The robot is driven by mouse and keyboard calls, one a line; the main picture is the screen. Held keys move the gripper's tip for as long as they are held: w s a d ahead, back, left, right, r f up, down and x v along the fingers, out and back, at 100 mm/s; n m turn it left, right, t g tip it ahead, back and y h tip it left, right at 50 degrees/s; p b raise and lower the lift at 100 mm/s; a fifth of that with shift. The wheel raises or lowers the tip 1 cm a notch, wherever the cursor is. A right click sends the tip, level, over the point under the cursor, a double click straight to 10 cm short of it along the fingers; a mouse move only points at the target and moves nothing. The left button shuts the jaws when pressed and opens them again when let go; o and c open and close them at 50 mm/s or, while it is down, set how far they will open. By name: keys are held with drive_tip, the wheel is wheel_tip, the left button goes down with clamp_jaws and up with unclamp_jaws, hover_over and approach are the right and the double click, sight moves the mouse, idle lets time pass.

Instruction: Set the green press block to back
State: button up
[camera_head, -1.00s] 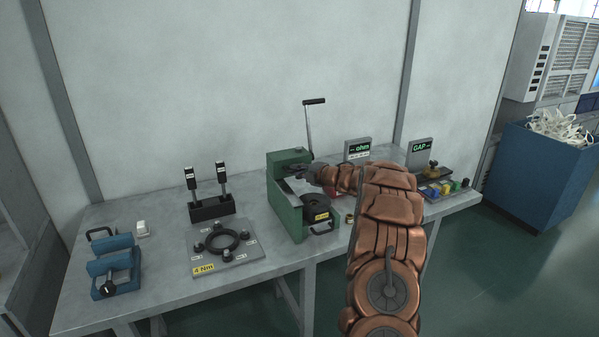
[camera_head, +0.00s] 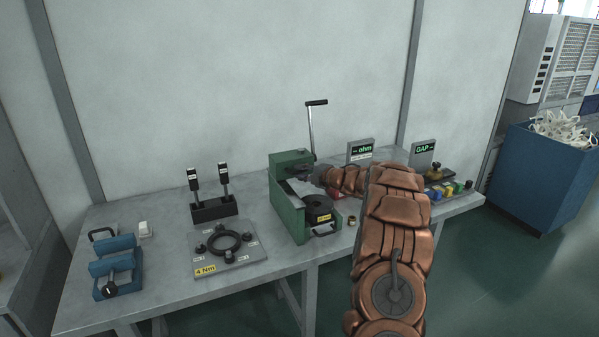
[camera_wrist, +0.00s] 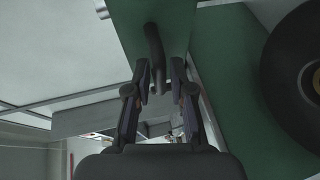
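The green press (camera_head: 288,216) stands mid-table in the head view, with its green block (camera_head: 289,161) at the top rear and an upright black-tipped lever behind. In the wrist view the green block's underside or face (camera_wrist: 120,22) fills the top, and a dark handle (camera_wrist: 155,55) sticks out of it. My gripper (camera_wrist: 161,72) is open, with its fingers on either side of the handle's end. A gap shows beside the handle; whether a finger touches it I cannot tell. In the head view my gripper (camera_head: 322,173) is at the block's right side, its fingertips mostly hidden.
A black round die (camera_head: 318,205) sits in the press front. Left are a ring fixture plate (camera_head: 225,252), a black tool stand (camera_head: 213,209) and a blue clamp (camera_head: 115,268). An ohm display (camera_head: 360,150) and GAP display (camera_head: 422,153) stand right. A small brass piece (camera_head: 351,220) lies beside the press.

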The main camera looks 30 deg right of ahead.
drive_tip(key=v, duration=1.1)
drive_tip(key=shift+w, duration=0.1)
wheel_tip(320, 180, up, 6)
drive_tip(key=w+a+m+h, duration=0.2)
drive_tip(key=w+m+h, duration=0.1)
drive_tip(key=m+h, duration=0.2)
drive_tip(key=s+a+r+m+g+h, duration=0.2)
drive_tip(key=s+a+m+g+h, duration=0.15)
drive_tip(key=a+m, duration=0.2)
drive_tip(key=s+a+f+m+g+y, duration=0.1)
drive_tip(key=s+a+f+m+g, duration=0.2)
drive_tip(key=s+a, duration=0.7)
drive_tip(key=s+a+f+m+g+y, duration=0.2)
drive_tip(key=s+a+g, duration=0.4)
drive_tip(key=s, duration=1.5)
drive_tip(key=s+a+f+m+g+y, duration=0.2)
drive_tip(key=s+a+f+m+g, duration=0.2)
drive_tip(key=s+a, duration=1.1)
drive_tip(key=shift+s+f, duration=0.2)
drive_tip(key=shift+f, duration=0.3)
drive_tip(key=shift+g, duration=0.25)
